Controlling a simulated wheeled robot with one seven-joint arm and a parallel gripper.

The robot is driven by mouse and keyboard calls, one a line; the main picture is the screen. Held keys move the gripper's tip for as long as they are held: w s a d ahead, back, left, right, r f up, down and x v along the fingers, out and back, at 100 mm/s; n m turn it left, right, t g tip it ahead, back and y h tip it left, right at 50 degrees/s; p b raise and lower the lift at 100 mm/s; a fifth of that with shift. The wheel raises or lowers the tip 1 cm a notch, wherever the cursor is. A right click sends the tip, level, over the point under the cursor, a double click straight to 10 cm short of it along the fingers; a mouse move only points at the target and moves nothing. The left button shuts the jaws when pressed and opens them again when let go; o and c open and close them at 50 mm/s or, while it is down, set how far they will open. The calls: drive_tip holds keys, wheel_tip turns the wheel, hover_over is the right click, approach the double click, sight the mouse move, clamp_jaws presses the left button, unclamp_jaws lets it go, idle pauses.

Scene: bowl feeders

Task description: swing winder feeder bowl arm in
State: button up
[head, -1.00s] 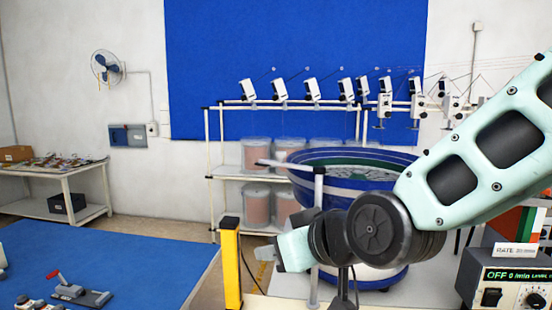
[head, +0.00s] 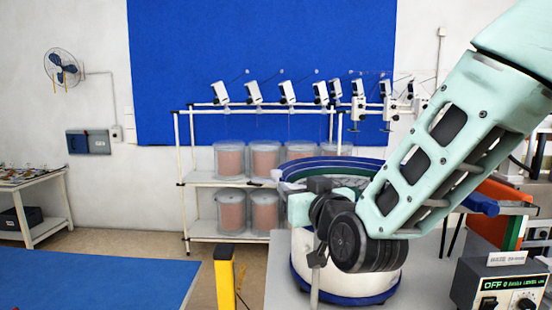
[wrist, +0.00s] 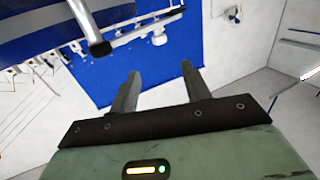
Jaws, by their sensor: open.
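The feeder bowl (head: 290,172) is blue with a striped rim, on a white base (head: 345,283) with a blue foot. My arm covers its front and right side. In the wrist view a grey metal bar (wrist: 85,20) with a dark end, apparently the bowl arm, hangs at the upper left beside the blue bowl (wrist: 35,28). My gripper (wrist: 160,88) is open, its two fingers apart with nothing between them. The bar's end is above and left of the left finger, outside the jaws. In the head view my wrist hides most of the bar and its upright post (head: 315,285).
A control box (head: 510,284) reading OFF stands at the lower right. A yellow post (head: 224,277) stands left of the feeder. A shelf of bobbin tubs (head: 265,160) is behind. A blue table (head: 90,280) is at the left; floor lies between.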

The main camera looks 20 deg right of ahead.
sight(278, 172)
drive_tip(key=w+p, duration=0.2)
drive_tip(key=w, duration=0.2)
drive_tip(key=w+p, duration=0.2)
drive_tip(key=w, duration=0.2)
drive_tip(key=w+p, duration=0.2)
drive_tip(key=w, duration=0.3)
drive_tip(key=shift+w+a+r, duration=0.1)
drive_tip(key=shift+a, duration=0.15)
drive_tip(key=shift+w+p, duration=0.35)
drive_tip(key=shift+w, duration=0.35)
clamp_jaws()
